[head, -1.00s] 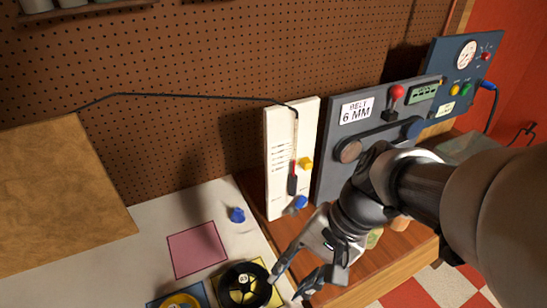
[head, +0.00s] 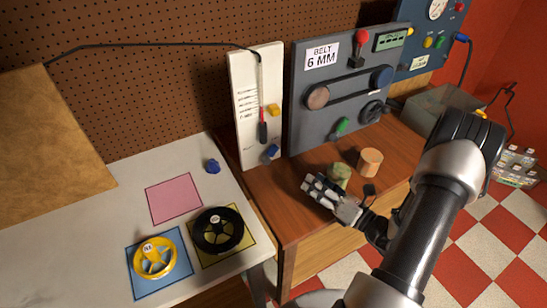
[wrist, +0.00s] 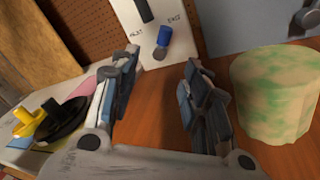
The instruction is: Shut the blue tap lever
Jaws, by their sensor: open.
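A blue lever (head: 271,151) sits low on the white upright board (head: 245,105), below a dark handle with a red part. In the wrist view the blue lever (wrist: 163,40) stands tilted on the board between printed labels, ahead of my gripper. My gripper (head: 314,190) is low over the brown wooden bench, apart from the lever and in front of it, to the right. In the wrist view my gripper (wrist: 160,64) is open, with nothing between its fingers.
A mottled green block (head: 339,173) stands close beside my gripper, with a wooden cylinder (head: 370,161) behind it. A grey belt panel (head: 345,65) rises to the right of the board.

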